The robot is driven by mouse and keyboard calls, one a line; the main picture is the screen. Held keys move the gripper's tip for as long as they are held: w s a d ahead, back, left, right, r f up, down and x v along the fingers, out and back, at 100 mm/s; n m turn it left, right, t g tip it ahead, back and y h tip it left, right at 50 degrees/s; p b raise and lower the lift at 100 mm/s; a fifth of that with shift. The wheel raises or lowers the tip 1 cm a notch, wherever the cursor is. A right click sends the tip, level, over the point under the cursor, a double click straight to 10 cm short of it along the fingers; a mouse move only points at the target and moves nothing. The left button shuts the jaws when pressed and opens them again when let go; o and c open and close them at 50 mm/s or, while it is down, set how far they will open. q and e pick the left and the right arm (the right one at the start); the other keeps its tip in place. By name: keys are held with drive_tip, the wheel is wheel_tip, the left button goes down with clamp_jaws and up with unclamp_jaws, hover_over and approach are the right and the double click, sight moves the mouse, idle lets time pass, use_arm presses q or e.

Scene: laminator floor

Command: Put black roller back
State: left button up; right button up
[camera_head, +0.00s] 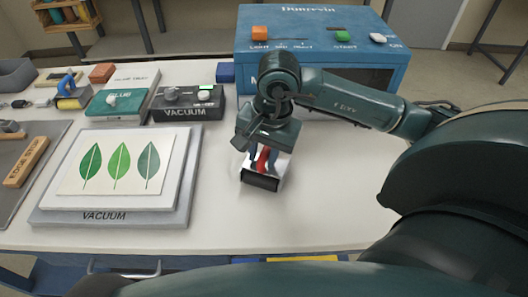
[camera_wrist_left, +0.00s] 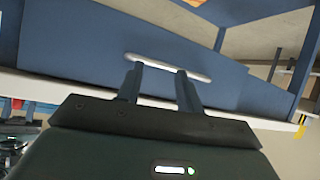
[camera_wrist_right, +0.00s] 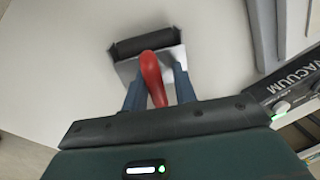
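The black roller (camera_head: 260,181) has a dark cylinder, a pale metal frame and a red handle. In the head view it is at mid-table, right of the white vacuum board (camera_head: 185,206). My right gripper (camera_head: 263,158) points down with its fingers on both sides of the red handle and appears shut on it. The right wrist view shows the roller (camera_wrist_right: 140,44) just beyond the fingertips. I cannot tell whether it touches the table. My left gripper (camera_wrist_left: 158,78) is open and empty, in front of a blue panel with a pale bar handle (camera_wrist_left: 168,67); it is not in the head view.
A blue machine (camera_head: 318,45) stands behind my right arm. The table right of the roller (camera_head: 330,190) is clear.

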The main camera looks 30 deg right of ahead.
use_arm(q)
drive_tip(key=shift+f, duration=0.2)
use_arm(e)
drive_tip(key=shift+s+d+f, duration=0.2)
drive_tip(key=shift+s+f, duration=0.15)
drive_tip(key=shift+f, duration=0.1)
drive_tip(key=shift+r+p, duration=0.5)
drive_tip(key=shift+p, duration=0.15)
use_arm(q)
drive_tip(key=shift+s+r, duration=0.15)
drive_tip(key=shift+r, duration=0.15)
use_arm(e)
wheel_tip(320, 180, up, 13)
drive_tip(key=shift+s+d+f, duration=0.2)
drive_tip(key=shift+s+d, duration=0.15)
drive_tip(key=shift+s, duration=0.1)
use_arm(q)
drive_tip(key=shift+a, duration=0.15)
